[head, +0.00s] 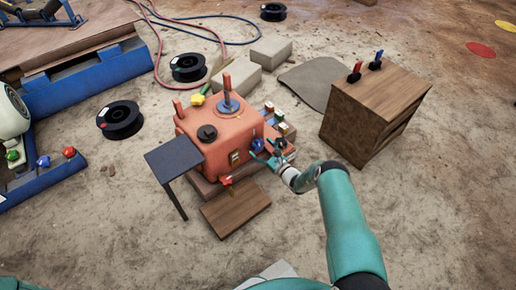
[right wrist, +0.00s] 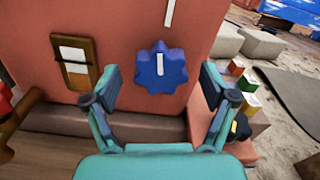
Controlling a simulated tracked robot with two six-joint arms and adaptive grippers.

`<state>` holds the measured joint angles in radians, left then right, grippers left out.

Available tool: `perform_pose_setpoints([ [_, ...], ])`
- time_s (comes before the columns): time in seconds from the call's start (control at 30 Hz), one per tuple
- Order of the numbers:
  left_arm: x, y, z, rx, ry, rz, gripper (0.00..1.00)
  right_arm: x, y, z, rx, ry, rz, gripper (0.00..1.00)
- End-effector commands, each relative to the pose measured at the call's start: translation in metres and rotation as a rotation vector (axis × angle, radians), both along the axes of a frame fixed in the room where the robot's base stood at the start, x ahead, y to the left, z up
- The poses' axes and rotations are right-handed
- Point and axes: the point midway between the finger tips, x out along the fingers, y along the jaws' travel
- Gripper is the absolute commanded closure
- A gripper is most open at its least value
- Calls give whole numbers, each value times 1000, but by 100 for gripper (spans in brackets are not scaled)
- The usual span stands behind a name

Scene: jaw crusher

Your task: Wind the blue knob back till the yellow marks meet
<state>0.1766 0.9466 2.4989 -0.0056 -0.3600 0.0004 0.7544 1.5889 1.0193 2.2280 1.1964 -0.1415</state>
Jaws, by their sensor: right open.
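The blue knob (right wrist: 178,72) is a lobed dial on the front face of the orange-red machine (right wrist: 130,25). A short pale mark shows on the knob and points nearly up. A longer pale mark (right wrist: 169,12) is on the machine face above it, slightly right of the knob's mark; I cannot tell whether they line up exactly. In the head view the knob (head: 257,145) sits low on the machine's side. My right gripper (right wrist: 161,85) is open, its fingers on either side of the knob, with gaps visible. It also shows in the head view (head: 269,154). My left gripper is not in view.
A brown-framed switch plate (right wrist: 75,68) is left of the knob. Small coloured blocks (right wrist: 249,84) stand to its right. In the head view a wooden cabinet (head: 372,108) stands to the right, and a dark side table (head: 172,157) is left of the machine.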

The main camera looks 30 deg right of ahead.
Motion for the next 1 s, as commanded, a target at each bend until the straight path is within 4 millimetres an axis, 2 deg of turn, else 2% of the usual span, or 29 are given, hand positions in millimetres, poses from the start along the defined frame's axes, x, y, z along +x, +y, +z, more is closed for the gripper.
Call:
perform_pose_setpoints([
  [0.03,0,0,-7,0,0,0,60,8,1,-3,-3,-1,1,16],
  [0.2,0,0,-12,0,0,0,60,22,1,-2,-1,0,0,16],
  [0.53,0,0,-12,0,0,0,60,25,2,0,0,1,1,16],
  [0.57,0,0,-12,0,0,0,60,25,2,0,0,1,1,19],
  [0.9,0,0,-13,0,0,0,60,25,3,0,0,1,2,76],
  [1.0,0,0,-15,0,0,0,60,25,2,-1,12,2,2,76],
])
